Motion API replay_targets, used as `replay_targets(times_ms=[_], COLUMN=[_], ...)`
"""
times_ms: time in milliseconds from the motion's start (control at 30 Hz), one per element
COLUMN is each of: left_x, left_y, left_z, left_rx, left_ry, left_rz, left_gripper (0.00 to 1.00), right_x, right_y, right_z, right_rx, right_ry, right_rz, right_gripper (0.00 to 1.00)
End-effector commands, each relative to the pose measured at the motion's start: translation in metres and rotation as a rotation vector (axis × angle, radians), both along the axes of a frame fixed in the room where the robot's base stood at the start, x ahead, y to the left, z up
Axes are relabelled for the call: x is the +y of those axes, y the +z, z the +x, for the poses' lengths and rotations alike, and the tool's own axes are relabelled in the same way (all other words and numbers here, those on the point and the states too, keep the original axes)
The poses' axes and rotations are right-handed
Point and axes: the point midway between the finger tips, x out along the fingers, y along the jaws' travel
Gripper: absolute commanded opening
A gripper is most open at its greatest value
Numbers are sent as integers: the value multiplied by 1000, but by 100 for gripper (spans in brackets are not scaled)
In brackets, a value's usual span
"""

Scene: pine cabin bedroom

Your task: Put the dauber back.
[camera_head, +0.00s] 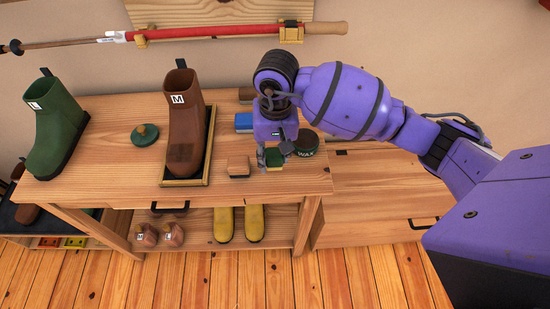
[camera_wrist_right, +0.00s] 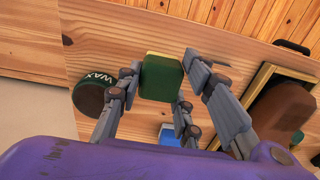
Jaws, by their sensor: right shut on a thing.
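My right gripper (camera_head: 270,158) is low over the right end of the wooden bench top. It is shut on a small green block with a pale yellow edge, seemingly the dauber (camera_head: 274,156). In the right wrist view the green block (camera_wrist_right: 161,80) sits between the fingers of the gripper (camera_wrist_right: 163,68). I cannot tell whether it touches the bench. A dark green tin marked WAX (camera_head: 306,145) stands just right of the gripper, and it shows left of the fingers in the wrist view (camera_wrist_right: 90,97). My left gripper is not in view.
A tan block (camera_head: 238,166) and a blue block (camera_head: 243,121) lie near the gripper. A brown boot (camera_head: 185,120) marked M stands on a framed tray (camera_head: 206,150). A green knobbed lid (camera_head: 145,134) and a green boot (camera_head: 55,125) are farther left.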

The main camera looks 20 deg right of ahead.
Motion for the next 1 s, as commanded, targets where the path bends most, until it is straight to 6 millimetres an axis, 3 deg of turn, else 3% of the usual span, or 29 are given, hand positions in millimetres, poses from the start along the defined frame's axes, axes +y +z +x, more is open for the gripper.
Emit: replay_targets(times_ms=[167,400,767,800,933,1000], left_x=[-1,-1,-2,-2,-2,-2], left_y=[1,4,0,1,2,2], left_z=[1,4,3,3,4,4], left_rx=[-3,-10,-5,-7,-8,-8], left_ry=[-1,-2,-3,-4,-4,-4], left_rz=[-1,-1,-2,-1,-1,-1], left_gripper=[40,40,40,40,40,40], right_x=[-3,-3,-4,-4,-3,-3], right_y=[-9,-39,-45,-45,-43,-43], right_z=[8,8,8,7,8,8], right_rx=[-1,0,0,0,-2,-2], right_ry=[-2,-1,1,1,0,0], right_rz=[1,1,-2,-2,-2,-1], right_gripper=[9,9,9,36,53,53])
